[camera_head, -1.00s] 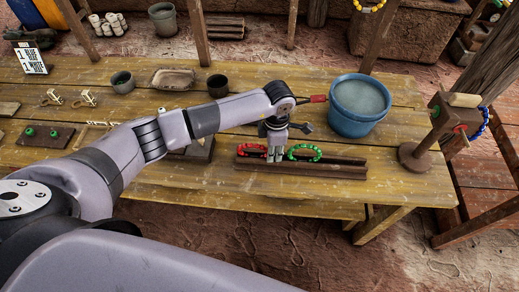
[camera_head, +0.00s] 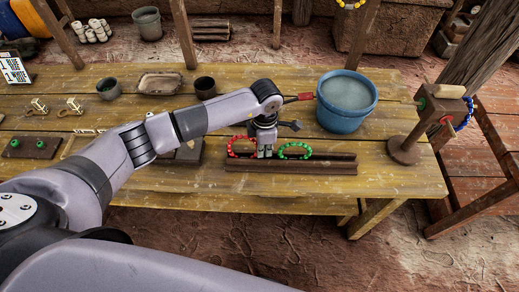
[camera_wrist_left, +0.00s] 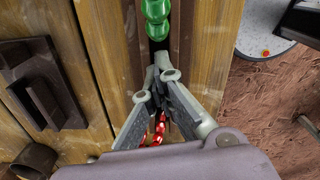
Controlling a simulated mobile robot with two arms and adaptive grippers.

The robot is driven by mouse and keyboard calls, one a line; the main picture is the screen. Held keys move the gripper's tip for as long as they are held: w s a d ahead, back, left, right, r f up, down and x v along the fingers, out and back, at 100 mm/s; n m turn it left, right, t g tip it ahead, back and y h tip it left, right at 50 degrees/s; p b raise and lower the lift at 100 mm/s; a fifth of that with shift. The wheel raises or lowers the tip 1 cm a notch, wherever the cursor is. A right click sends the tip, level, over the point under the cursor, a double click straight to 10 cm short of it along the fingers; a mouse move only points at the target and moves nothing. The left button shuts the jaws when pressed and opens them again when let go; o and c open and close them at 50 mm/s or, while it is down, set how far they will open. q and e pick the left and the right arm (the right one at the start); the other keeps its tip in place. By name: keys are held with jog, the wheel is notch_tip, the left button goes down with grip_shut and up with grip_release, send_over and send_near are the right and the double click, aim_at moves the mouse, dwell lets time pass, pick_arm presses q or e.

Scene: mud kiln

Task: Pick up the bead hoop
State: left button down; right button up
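A red bead hoop (camera_head: 229,147) stands up in a dark wooden rack (camera_head: 290,167) near the table's front edge. A green bead hoop (camera_head: 308,151) leans in the same rack to its right. My left gripper (camera_head: 266,153) points down between the two hoops, at the red hoop's right side. Its fingers look closed together on the red hoop's near edge; the exact contact is hidden. In the left wrist view the fingers (camera_wrist_left: 163,78) converge over the rack, red beads (camera_wrist_left: 158,131) show between them, and green beads (camera_wrist_left: 156,14) lie beyond. My right gripper is not in view.
A blue bucket (camera_head: 343,119) stands behind the rack to the right. A wooden stand (camera_head: 410,146) with a blue bead string is at the table's right end. Cups, a tray (camera_head: 160,83) and small boards are to the left. The table front right of the rack is clear.

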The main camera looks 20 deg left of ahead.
pick_arm(q)
notch_tip(320, 180, up, 20)
jog(key=b, duration=0.4)
jog(key=c, duration=2.4)
grip_release()
jog(key=shift+f, duration=0.1)
jog(key=shift+c, duration=2.4)
grip_release()
